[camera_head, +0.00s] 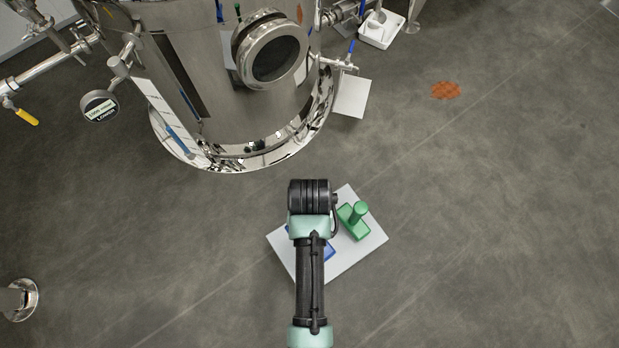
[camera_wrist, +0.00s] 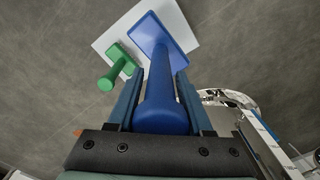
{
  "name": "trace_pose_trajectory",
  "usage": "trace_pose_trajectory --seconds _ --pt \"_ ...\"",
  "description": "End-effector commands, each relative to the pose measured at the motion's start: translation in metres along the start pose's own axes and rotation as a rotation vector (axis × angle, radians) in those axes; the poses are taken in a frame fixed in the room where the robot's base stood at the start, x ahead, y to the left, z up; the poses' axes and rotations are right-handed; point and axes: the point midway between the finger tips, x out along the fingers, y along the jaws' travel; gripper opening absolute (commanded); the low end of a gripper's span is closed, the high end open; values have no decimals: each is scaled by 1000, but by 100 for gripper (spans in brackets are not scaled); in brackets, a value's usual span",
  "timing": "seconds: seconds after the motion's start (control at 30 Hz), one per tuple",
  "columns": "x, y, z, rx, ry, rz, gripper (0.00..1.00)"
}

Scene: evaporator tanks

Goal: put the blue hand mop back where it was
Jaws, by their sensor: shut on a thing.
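The blue hand mop (camera_wrist: 166,42) fills the middle of the wrist view, with its handle between the two fingers of my gripper (camera_wrist: 160,82). My gripper is shut on that handle. In the head view only a strip of the blue mop (camera_head: 328,252) shows, the rest hidden under my arm. The mop's flat head is over a pale grey board (camera_head: 352,258); I cannot tell whether it touches it. In the head view my arm hides my gripper.
A green hand mop (camera_head: 353,219) stands on the board's right part, handle up; it shows left of the blue one in the wrist view (camera_wrist: 118,67). A steel tank (camera_head: 215,90) stands behind. An orange floor drain (camera_head: 445,90) lies right. Floor around the board is clear.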

Motion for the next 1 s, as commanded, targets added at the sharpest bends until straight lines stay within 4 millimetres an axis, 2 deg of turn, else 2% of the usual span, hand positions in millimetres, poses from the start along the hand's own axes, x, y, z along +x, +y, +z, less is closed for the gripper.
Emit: trace_pose_trajectory --seconds 0.03,0.2,0.4,0.67,0.9,1.0 --pt "26 0 1 5 3 0 0" --pt "61 0 6 24 2 0 0" --pt "85 0 10 39 3 -1 0" --pt "100 0 12 47 1 -1 0" --pt "145 0 12 46 -1 -1 0" --pt "154 0 12 46 0 -1 0"
